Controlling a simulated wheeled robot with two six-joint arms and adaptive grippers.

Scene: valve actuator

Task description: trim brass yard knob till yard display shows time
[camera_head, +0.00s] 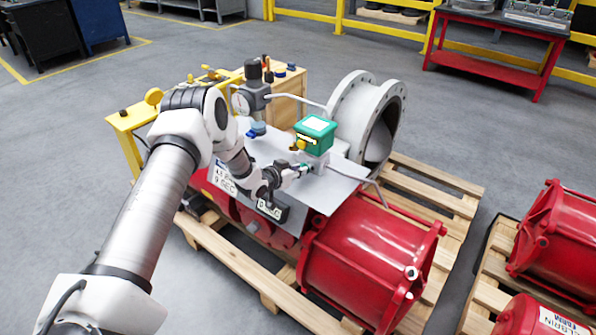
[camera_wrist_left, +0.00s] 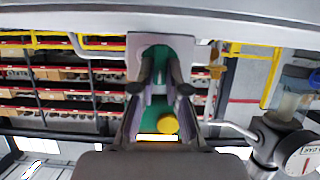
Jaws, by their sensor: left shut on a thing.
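A green box (camera_head: 314,136) stands on the grey plate of the valve actuator, with a brass knob (camera_head: 301,145) on its front and a lit strip just above the knob. My left gripper (camera_head: 304,168) is just below the box in the head view, its fingers close together. In the left wrist view, the brass knob (camera_wrist_left: 167,123) shows between the fingers, clear of the fingertips (camera_wrist_left: 160,62). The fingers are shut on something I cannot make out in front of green. A black unit with a pale display (camera_head: 269,209) hangs at the plate's front edge; its digits are unclear.
A white sign (camera_head: 224,180) with seconds readings is left of the plate. A red cylinder (camera_head: 365,255) lies in front on the pallet (camera_head: 240,262). A flanged valve body (camera_head: 362,112) is behind. A pressure gauge (camera_wrist_left: 303,159) stands close at right in the wrist view.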

